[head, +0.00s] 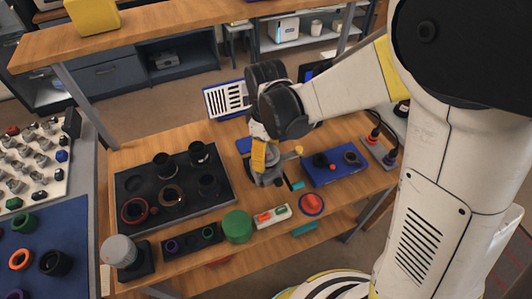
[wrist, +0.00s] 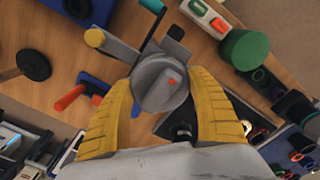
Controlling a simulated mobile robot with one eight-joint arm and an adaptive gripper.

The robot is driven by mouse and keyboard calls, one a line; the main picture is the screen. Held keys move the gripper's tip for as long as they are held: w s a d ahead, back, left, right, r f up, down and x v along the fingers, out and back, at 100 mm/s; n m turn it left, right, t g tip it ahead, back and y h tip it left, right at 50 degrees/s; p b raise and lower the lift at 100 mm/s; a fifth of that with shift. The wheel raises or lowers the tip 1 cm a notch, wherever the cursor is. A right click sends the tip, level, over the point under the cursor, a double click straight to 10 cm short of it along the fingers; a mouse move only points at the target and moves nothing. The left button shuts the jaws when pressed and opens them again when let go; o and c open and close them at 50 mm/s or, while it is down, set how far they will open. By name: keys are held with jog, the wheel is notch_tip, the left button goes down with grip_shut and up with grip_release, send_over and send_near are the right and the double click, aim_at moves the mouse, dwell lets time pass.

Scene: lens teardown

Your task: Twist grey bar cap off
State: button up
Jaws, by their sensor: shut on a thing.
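The grey bar cap (wrist: 158,84) is a round grey piece with a raised bar across its face and a small red dot. It sits between the two yellow fingers of my gripper (wrist: 163,92) in the wrist view. My gripper is shut on it, one finger at each side. In the head view my gripper (head: 262,160) points down at the workbench, with a grey fixture (head: 268,179) below it. The cap itself is mostly hidden there by the fingers. I cannot tell whether the cap is loose from what is under it.
A black tray (head: 225,209) with dark rings and cylinders lies to the left. A blue mat (head: 345,177) with small parts lies to the right.

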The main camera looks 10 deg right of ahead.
jog(key=shift+r, duration=0.1)
jog(key=shift+r+p, duration=1.9)
jog(key=shift+r, duration=0.55)
